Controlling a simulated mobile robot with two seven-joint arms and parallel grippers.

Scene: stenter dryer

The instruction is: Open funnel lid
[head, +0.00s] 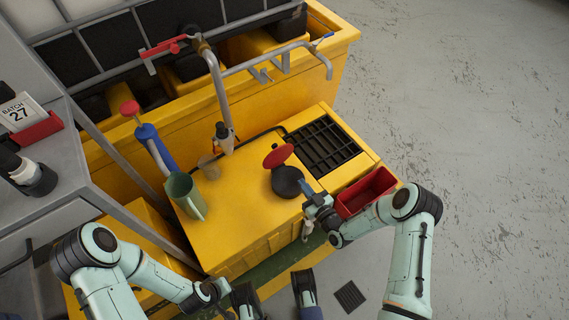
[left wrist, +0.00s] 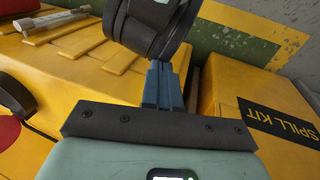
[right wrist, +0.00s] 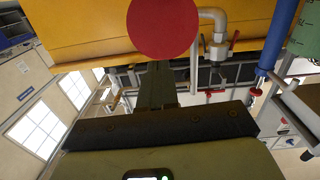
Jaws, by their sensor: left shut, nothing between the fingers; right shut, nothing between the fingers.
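The funnel (head: 287,181) is a black round bowl on top of the yellow cabinet (head: 236,215). Its red lid (head: 278,156) stands tilted up at the bowl's far side, with the dark bowl open to view. In the right wrist view the lid (right wrist: 163,28) is a red disc just beyond the fingertips. My right gripper (head: 306,187) is shut and empty, close to the right of the funnel. Whether it touches the rim cannot be told. My left gripper (left wrist: 161,82) is shut and empty, low in front of the cabinet, away from the funnel.
A black grate (head: 321,147) lies behind the funnel to the right. A red bin (head: 366,192) hangs at the right edge. Pipes (head: 213,80) rise at the back. Open floor (head: 480,150) lies to the right.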

